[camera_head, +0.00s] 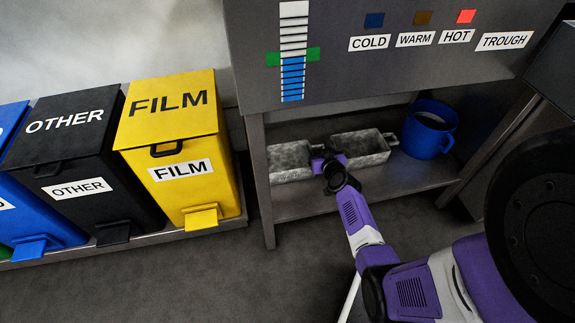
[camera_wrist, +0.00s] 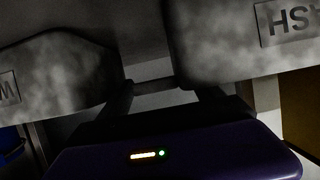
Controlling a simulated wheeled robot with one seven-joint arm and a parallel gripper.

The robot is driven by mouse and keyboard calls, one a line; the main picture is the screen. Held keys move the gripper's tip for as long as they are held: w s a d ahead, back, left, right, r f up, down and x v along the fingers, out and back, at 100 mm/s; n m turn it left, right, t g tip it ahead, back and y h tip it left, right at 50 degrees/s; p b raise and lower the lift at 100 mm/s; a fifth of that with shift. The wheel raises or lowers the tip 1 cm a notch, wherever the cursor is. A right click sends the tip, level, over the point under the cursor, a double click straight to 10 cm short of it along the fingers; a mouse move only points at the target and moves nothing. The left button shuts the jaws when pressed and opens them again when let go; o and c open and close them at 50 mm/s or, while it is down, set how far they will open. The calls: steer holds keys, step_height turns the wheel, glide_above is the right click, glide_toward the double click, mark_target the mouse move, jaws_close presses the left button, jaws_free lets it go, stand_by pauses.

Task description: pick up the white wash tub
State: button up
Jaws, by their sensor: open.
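Two mottled grey-white tubs stand side by side on the shelf under the panel: a left tub (camera_head: 290,160) and a right tub (camera_head: 366,147). No clean white tub shows. In the wrist view one tub at the right (camera_wrist: 225,45) has a label with upside-down letters that seem to be "SH". Another tub at the left (camera_wrist: 60,72) has a label cut off by the frame edge. My gripper (camera_head: 327,160) is at the shelf front, by the gap between the tubs. It is open, with its fingers (camera_wrist: 160,92) apart below a thin bar; contact with either tub cannot be told.
A blue bucket (camera_head: 424,132) stands right of the tubs. The grey panel (camera_head: 400,75) overhangs the shelf (camera_head: 330,198), and a shelf leg (camera_head: 261,190) stands at the left. A yellow FILM bin (camera_head: 175,130) and a black OTHER bin (camera_head: 75,150) stand further left.

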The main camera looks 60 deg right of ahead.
steer(key=c, duration=1.6)
jaws_close()
steer(key=shift+r, duration=0.15)
